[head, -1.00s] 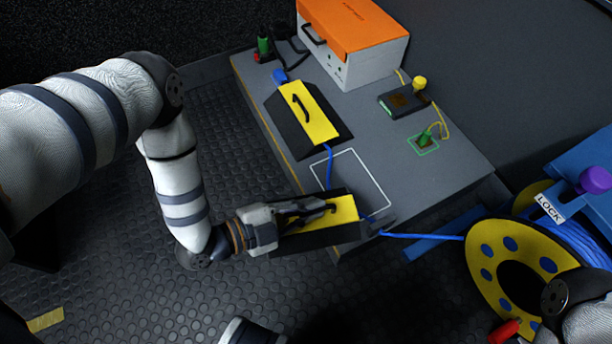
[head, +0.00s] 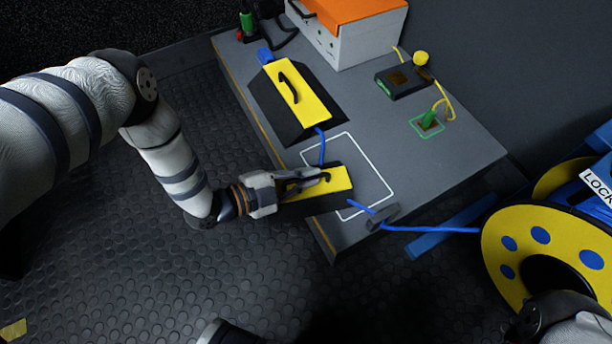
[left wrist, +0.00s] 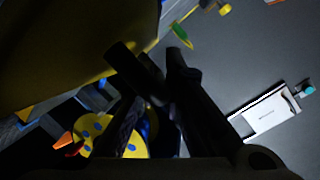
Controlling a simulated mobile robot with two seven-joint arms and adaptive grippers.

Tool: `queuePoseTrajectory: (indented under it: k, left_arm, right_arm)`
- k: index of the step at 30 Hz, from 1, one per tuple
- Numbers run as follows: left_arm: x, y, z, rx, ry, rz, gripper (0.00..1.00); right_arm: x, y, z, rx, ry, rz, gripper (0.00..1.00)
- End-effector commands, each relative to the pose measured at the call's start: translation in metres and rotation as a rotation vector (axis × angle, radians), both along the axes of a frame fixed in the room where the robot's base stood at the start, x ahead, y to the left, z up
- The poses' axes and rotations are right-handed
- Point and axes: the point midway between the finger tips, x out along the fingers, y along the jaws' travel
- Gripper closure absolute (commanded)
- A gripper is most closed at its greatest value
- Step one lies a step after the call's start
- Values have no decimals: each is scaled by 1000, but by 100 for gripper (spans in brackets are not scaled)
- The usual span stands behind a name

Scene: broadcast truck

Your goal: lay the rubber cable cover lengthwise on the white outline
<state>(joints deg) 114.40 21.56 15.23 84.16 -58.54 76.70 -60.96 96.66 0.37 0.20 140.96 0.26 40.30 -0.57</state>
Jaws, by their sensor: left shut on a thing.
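My left gripper (head: 318,178) is shut on the handle of a yellow-topped rubber cable cover (head: 333,184) with black sides. The held cover is over the near-left part of the white outline (head: 370,161) on the grey bench and hides some of it. I cannot tell whether it touches the bench. A blue cable (head: 322,150) runs across the outline and passes out of sight beneath the held cover. In the left wrist view the cover (left wrist: 70,45) fills the upper left, with the dark fingers (left wrist: 148,72) beside it. My right gripper is out of view.
A second yellow and black cover (head: 298,95) lies on the bench beyond the outline. An orange-lidded case (head: 355,40), a small black box (head: 400,82) and a green connector (head: 429,120) stand farther back. A grey clip (head: 382,217) is at the near edge. A yellow cable reel (head: 510,225) stands right.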

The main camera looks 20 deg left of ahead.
Motion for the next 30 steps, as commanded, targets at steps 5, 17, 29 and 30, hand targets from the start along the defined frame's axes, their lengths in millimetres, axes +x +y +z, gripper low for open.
queuePoseTrajectory:
  k: [5,17,29,30]
  left_arm:
    - [0,0,-3,0,1,-1,77]
    - [-5,3,3,1,2,1,71]
    - [-78,61,31,1,-1,1,71]
    - [-83,65,32,1,-1,1,71]
  right_arm:
    - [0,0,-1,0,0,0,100]
    - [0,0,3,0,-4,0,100]
    - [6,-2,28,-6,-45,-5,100]
    - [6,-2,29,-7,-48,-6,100]
